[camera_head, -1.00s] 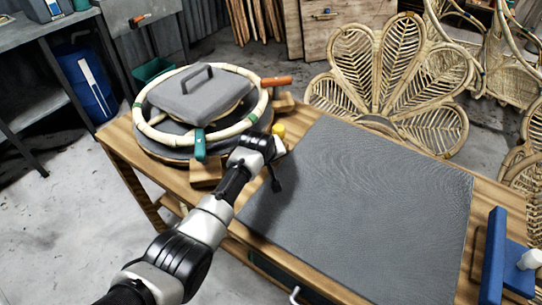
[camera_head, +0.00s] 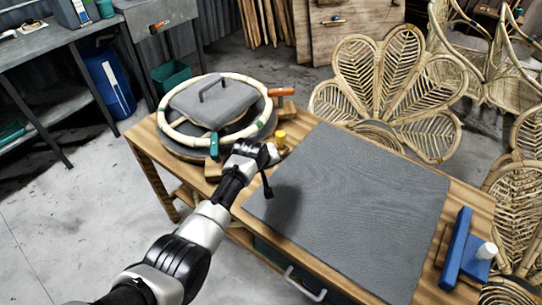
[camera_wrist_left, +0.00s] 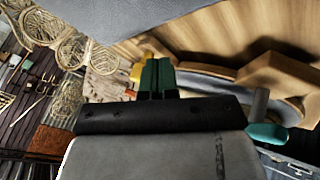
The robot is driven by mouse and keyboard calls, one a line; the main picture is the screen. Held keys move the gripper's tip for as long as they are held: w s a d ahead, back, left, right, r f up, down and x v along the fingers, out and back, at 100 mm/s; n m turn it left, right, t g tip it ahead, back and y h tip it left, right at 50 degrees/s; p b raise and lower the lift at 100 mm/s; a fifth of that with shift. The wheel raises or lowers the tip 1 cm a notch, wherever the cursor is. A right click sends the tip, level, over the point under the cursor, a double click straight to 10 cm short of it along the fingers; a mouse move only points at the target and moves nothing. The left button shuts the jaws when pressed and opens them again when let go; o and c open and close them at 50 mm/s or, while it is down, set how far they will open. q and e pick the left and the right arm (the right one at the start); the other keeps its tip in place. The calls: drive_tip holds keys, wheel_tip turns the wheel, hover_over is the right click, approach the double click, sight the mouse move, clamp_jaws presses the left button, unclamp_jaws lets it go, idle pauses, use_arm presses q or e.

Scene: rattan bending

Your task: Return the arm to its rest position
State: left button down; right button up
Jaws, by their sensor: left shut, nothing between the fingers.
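My left arm comes in from the lower left of the head view, and my left gripper (camera_head: 262,162) is above the near left part of the workbench, beside the grey mat (camera_head: 350,205). In the left wrist view, its two green-padded fingers (camera_wrist_left: 158,76) are together with nothing between them. The rattan ring (camera_head: 170,132) lies on the round turntable to the gripper's upper left, apart from it. My right gripper is not in view.
A yellow peg (camera_head: 281,138) stands close to the gripper. Green (camera_head: 214,146) and orange (camera_head: 253,92) clamp handles stick out by the ring. A blue block tool (camera_head: 457,250) is at the bench's right end. Rattan chair backs (camera_head: 385,85) stand behind. The mat is clear.

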use_arm(q)
drive_tip(key=shift+m+g, duration=0.5)
drive_tip(key=s+a+f, duration=0.1)
drive_tip(key=s+a, duration=0.1)
drive_tip(key=s, duration=0.1)
drive_tip(key=s+a+f, duration=0.2)
drive_tip(key=s, duration=0.1)
drive_tip(key=s+a+f, duration=0.1)
drive_tip(key=s, duration=0.2)
drive_tip(key=shift+a+f, duration=0.15)
drive_tip(key=shift+a, duration=0.25)
drive_tip(key=s+a+r+m+g+y, duration=0.1)
drive_tip(key=s+a+r, duration=0.3)
drive_tip(key=s, duration=0.6)
drive_tip(key=s+a+r+m+y, duration=0.1)
drive_tip(key=s+a+m, duration=0.1)
drive_tip(key=s+a, duration=0.65)
drive_tip(key=s+a+r+m+g+y, duration=0.1)
drive_tip(key=s+a+r, duration=0.2)
drive_tip(key=s, duration=1)
wheel_tip(320, 180, down, 26)
drive_tip(key=g, duration=0.1)
drive_tip(key=s+a+f+g, duration=0.1)
drive_tip(key=s+a+f, duration=0.1)
drive_tip(key=s+f, duration=1.4)
drive_tip(key=shift+s+a+m+g, duration=0.3)
drive_tip(key=shift+s+a+m, duration=0.1)
